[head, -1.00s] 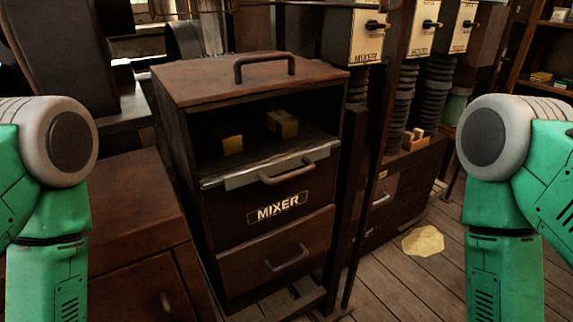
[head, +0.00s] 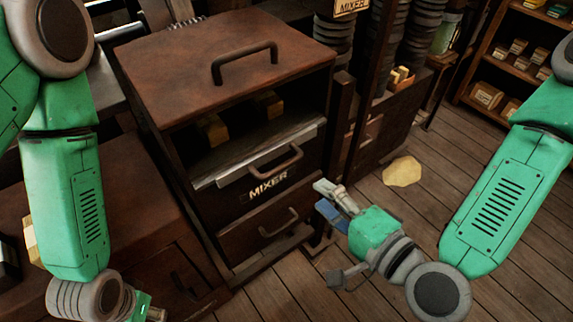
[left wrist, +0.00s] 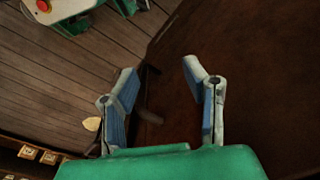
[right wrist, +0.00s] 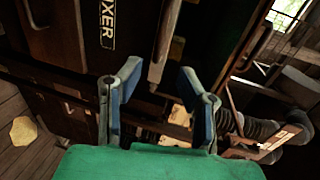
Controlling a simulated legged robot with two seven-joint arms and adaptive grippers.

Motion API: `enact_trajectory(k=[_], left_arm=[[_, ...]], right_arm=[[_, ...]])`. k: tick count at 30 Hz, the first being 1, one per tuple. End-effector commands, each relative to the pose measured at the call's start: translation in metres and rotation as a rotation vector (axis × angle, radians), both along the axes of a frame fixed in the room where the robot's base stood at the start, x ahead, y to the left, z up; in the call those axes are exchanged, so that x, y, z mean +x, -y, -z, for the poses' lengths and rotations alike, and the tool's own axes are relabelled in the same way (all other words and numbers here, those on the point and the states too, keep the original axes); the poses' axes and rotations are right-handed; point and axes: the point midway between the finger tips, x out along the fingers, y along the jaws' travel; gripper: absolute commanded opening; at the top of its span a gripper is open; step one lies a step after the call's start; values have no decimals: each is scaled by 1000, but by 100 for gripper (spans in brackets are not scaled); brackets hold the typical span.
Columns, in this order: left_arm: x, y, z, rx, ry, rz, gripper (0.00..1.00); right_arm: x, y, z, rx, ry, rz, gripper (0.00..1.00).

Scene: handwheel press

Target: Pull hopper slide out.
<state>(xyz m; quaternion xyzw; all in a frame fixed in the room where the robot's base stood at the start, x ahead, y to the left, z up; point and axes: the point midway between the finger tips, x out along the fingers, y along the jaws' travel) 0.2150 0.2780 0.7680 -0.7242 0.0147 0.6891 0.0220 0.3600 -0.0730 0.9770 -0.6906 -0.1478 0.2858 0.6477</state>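The dark MIXER cabinet (head: 230,90) stands in the middle of the head view. Its hopper slide (head: 258,155) has a pale metal front edge and a bar handle (head: 275,165), above the MIXER label. In the right wrist view a bar handle, apparently the slide's (right wrist: 165,42), shows beyond the fingers beside the label. My right gripper (head: 330,197) is to the right of and below the slide handle, open, empty and apart from it. My left gripper (left wrist: 160,68) is open and empty in the left wrist view; in the head view it is mostly cut off at the bottom edge.
Two yellowish blocks (head: 212,130) are in the cabinet's open bay. A lower drawer with a handle (head: 279,222) is below the label. A brown cabinet (head: 150,215) stands at the left. Black bellows (head: 386,50) and posts are at the right. The wooden floor (head: 390,235) is open at front right.

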Motion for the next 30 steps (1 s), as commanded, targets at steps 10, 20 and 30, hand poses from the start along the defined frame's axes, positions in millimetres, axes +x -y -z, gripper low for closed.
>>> enact_trajectory(k=[10, 20, 30], left_arm=[[0, 0, 53, 0, 1, 0, 40], [1, 0, 42, 0, 2, 0, 40], [0, 0, 42, 0, 1, 0, 40]], right_arm=[[30, -23, 12, -2, 3, -3, 32], [79, -57, 20, -2, 0, -1, 32], [91, -67, 24, -2, -1, -2, 32]])
